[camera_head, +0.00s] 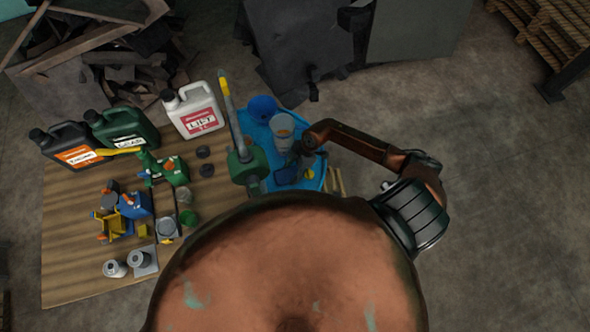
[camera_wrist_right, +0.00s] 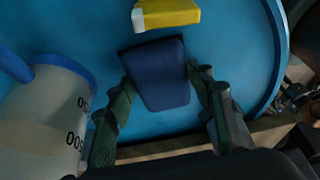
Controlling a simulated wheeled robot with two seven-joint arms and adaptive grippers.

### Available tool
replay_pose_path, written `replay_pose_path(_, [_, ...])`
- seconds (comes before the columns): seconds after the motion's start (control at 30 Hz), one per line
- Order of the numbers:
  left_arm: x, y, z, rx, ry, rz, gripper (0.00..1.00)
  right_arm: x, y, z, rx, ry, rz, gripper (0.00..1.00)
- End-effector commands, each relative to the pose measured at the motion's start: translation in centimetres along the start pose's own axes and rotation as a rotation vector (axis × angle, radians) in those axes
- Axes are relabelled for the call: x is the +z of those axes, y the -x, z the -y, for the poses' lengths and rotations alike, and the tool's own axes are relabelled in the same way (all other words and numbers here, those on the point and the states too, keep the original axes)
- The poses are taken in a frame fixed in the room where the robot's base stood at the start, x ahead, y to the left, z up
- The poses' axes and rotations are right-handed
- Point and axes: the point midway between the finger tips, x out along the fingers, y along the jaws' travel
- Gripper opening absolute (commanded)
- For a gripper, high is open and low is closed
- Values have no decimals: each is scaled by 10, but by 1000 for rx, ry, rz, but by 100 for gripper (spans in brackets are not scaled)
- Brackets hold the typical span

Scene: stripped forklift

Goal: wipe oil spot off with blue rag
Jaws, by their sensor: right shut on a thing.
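A dark blue rag (camera_wrist_right: 160,75), folded into a pad, is between the fingers of my right gripper (camera_wrist_right: 162,88) in the right wrist view. The gripper is shut on it, over a bright blue round tray (camera_wrist_right: 220,35). In the head view the rag (camera_head: 287,175) is a small dark blue patch on the tray (camera_head: 318,182) near the table's right end. Whether the rag touches the tray I cannot tell. My right arm reaches over from the right. No oil spot can be made out. My left gripper is not in view.
A measuring jug (camera_wrist_right: 45,115) stands close left of the gripper, and a yellow block (camera_wrist_right: 168,13) lies beyond the rag. A blue bowl (camera_head: 262,107) and a green tool with a tall handle (camera_head: 243,165) are nearby. Canisters and parts crowd the wooden table (camera_head: 70,245).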

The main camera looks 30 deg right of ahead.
Motion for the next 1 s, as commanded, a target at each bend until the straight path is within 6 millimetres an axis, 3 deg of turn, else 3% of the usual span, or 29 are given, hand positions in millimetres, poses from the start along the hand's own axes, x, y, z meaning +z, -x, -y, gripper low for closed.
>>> replay_pose_path(0.5, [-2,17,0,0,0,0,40,-35,-14,7,-8,-2,-5,10])
replay_pose_path(1.0, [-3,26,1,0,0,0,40,-38,-6,4,-3,-5,-5,10])
